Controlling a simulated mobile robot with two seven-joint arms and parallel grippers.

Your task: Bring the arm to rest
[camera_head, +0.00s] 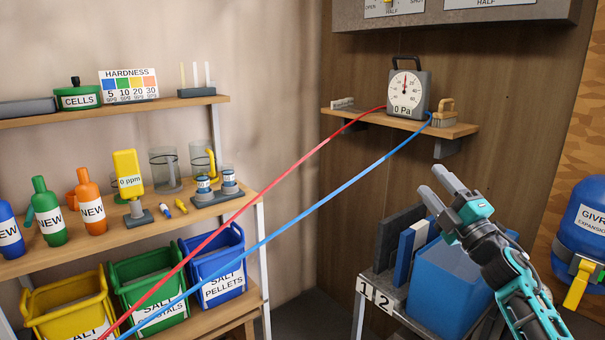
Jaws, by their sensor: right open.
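My right gripper (445,196) is at the right, its arm coming in from the lower right. Its two fingers point up and left and stand apart, with nothing between them. In the picture it lies in front of the blue bin (447,285) and below the wall shelf (455,129). It appears clear of both, though the exact distance cannot be told. My left gripper is not in view.
A gauge (408,92) reading 0 Pa stands on the wall shelf. A red hose (290,171) and a blue hose (318,205) run from it to the lower left. A blue tank (585,225) stands at right. Shelves with bottles (90,205) and salt bins (150,275) fill the left.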

